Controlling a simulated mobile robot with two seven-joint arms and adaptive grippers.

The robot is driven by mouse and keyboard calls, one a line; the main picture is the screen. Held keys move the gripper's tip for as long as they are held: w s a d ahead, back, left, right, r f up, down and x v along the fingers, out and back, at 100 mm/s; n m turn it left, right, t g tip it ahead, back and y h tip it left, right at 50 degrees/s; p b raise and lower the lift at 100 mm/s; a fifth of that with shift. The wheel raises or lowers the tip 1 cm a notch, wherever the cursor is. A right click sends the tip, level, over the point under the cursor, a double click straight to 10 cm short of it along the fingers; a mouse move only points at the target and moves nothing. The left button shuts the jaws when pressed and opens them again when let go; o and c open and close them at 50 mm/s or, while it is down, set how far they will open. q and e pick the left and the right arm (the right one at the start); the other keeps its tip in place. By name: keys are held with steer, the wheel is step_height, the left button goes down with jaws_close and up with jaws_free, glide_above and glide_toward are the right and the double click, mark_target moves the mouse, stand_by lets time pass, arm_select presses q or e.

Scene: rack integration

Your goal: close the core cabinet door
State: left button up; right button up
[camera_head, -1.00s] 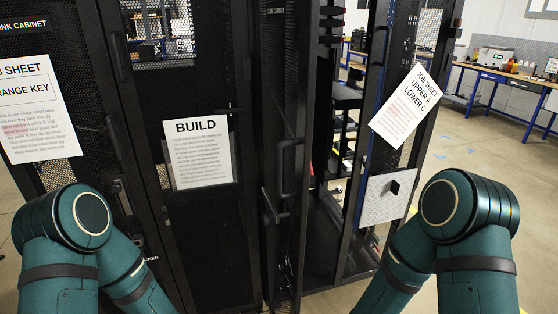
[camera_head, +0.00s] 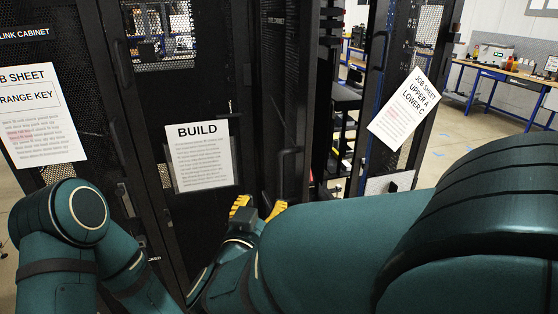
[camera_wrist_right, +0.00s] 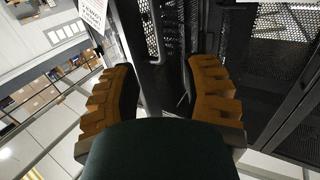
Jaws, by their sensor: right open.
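The core cabinet door (camera_head: 283,80) is a black mesh door that stands ajar in the middle of the head view, edge-on to me, with a long vertical handle on it. My right gripper (camera_head: 259,208) has yellow fingertips and is low in front of this door, near the lower end of its handle. In the right wrist view the gripper (camera_wrist_right: 162,95) is open, with a dark upright edge between and beyond its fingers. I cannot tell whether a finger touches the door. My left gripper is not in view; only my left arm shows.
Left of the door is a closed black cabinet front with a BUILD sheet (camera_head: 203,156) and another job sheet (camera_head: 42,115). To the right, an open frame carries a tilted job sheet (camera_head: 404,109). Workbenches (camera_head: 500,75) stand far behind. My right arm hides the lower right.

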mark_target(279, 169)
steer(key=b+x, duration=0.1)
steer(key=x, duration=0.3)
steer(key=r+b+x, duration=0.1)
steer(key=x, duration=0.3)
steer(key=b+x, duration=0.1)
steer(key=x, duration=0.4)
steer(key=shift+d+r, duration=0.1)
steer(key=shift+r, duration=0.25)
steer(key=shift+s, duration=0.1)
jaws_close()
